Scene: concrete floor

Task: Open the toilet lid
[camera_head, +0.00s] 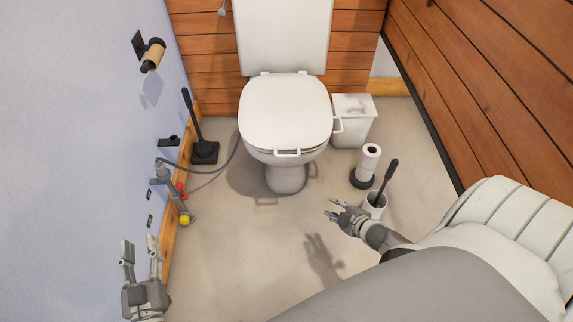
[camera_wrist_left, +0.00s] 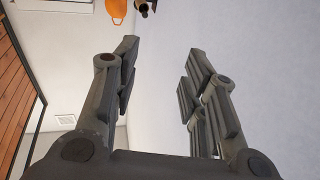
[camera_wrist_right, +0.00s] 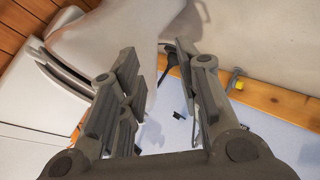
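The white toilet (camera_head: 285,178) stands against the back wall, with its lid (camera_head: 285,112) down over the bowl. My left gripper (camera_head: 140,247) is open and empty at the lower left, near the wall and well away from the toilet. My right gripper (camera_head: 333,209) is open and empty, in front of the toilet and to its right, apart from the lid. The toilet (camera_wrist_right: 120,50) also shows beyond the fingers in the right wrist view.
A white bin (camera_head: 353,120), paper roll stand (camera_head: 366,165) and brush in a holder (camera_head: 375,203) stand right of the toilet. A plunger (camera_head: 203,150) and wall sprayer (camera_head: 172,190) are at left. The floor before the toilet is clear.

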